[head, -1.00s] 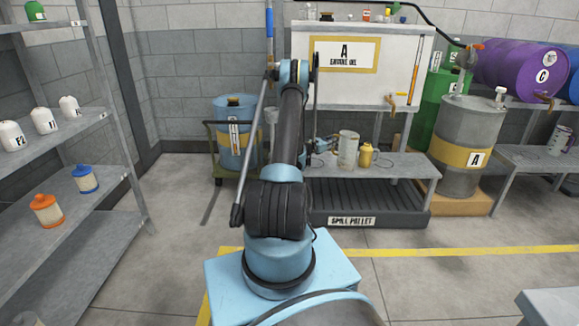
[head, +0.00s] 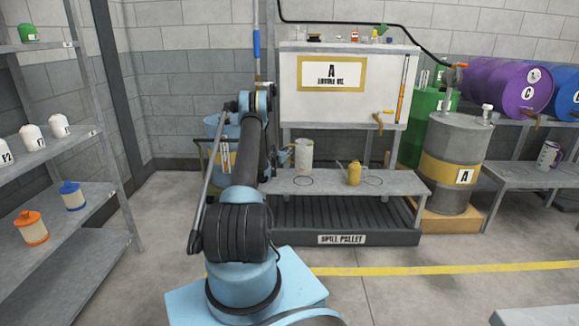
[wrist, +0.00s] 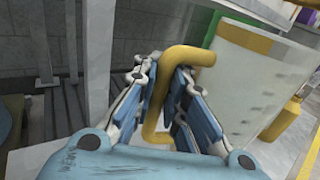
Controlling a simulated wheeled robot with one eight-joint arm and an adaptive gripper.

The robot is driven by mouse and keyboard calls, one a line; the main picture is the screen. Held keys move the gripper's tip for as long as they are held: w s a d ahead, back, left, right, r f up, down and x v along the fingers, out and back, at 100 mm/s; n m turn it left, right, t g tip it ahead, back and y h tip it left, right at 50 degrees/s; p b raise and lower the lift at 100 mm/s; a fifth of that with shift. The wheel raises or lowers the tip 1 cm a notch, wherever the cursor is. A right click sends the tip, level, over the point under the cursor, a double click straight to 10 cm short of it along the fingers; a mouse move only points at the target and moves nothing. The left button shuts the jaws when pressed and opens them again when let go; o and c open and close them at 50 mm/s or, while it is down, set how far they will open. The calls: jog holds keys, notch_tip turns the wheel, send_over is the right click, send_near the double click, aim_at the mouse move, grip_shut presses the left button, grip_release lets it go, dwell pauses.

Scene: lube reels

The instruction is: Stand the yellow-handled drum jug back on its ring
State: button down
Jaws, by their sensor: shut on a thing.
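The drum jug (head: 304,157) is a pale, upright cylinder at the left of the grey bench. In the wrist view its pale wall (wrist: 260,75) fills the right side. Its yellow handle (wrist: 192,56) passes between the two fingers of my gripper (wrist: 172,85). My gripper is shut on this handle, and it shows small at the jug's left in the head view (head: 285,157). A thin dark ring (head: 301,182) is marked on the bench just below the jug. I cannot tell whether the jug's base touches the bench.
A small yellow can (head: 354,173) stands right of the jug, beside another ring mark (head: 373,182). The bench (head: 330,187) stands over a spill pallet (head: 345,238). A white engine oil tank (head: 300,100) is behind. A grey drum (head: 452,140) stands at right.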

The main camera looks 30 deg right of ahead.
aim_at(289, 159)
jog(key=shift+s+f, duration=0.1)
jog(key=shift+f, duration=2.7)
jog(key=c, duration=1.6)
grip_release()
jog(key=shift+f, duration=0.1)
jog(key=shift+c, duration=0.2)
jog(key=v, duration=1.2)
jog(key=shift+s, duration=0.1)
